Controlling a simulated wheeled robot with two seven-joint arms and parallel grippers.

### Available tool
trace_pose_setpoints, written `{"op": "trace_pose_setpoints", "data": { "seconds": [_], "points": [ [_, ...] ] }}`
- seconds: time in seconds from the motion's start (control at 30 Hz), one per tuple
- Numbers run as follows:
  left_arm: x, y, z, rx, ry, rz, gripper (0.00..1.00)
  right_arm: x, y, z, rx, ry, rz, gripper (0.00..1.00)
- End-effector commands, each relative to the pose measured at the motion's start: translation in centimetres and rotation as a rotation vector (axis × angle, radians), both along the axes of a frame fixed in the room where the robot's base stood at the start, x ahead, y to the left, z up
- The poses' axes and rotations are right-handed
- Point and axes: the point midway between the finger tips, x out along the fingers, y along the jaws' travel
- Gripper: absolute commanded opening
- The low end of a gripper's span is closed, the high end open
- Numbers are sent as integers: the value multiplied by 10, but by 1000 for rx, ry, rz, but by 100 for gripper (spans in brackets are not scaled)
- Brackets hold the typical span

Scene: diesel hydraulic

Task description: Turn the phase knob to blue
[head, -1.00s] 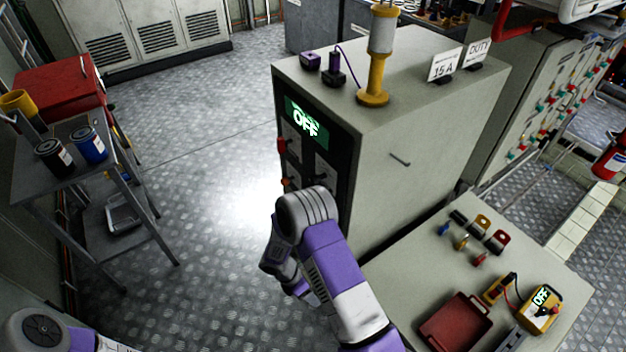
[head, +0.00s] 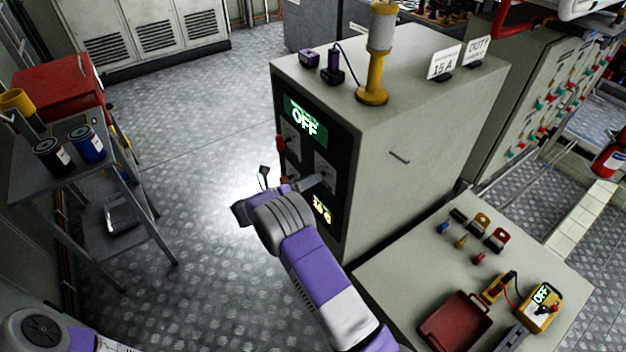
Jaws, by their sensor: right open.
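The grey control cabinet (head: 425,150) has a dark front panel (head: 341,200) with a green display reading OFF (head: 305,120). A second, lit yellowish display (head: 321,209) sits lower on the panel. Red controls, one of them a red handle (head: 281,145), line the panel's left edge. I cannot tell which control is the phase knob; my wrist hides part of the panel. My right gripper (head: 275,175) is open, just in front of the panel's left side, with its dark fingertips partly hidden by my wrist. I see no contact. My left gripper is out of view.
A side table (head: 400,262) holds a red tray (head: 455,322), a yellow meter (head: 541,306) and several coloured lugs. A yellow lamp post (head: 376,60) stands on the cabinet. The floor between is clear.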

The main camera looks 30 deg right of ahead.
Motion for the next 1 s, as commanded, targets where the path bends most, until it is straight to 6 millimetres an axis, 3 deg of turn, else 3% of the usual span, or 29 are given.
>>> {"op": "trace_pose_setpoints", "data": {
  "seconds": [0.17, 0.47, 0.8, 1.0],
  "points": [
    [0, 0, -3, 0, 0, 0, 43, 1, -15, -1, 1, 0, -1, 60],
    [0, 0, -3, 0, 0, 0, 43, 1, -17, 0, 2, 0, 1, 59],
    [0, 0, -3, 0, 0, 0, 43, 1, -17, -1, 2, 0, 1, 7],
    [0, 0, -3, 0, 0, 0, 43, 1, -17, 0, 3, -8, 1, 4]
  ]
}}
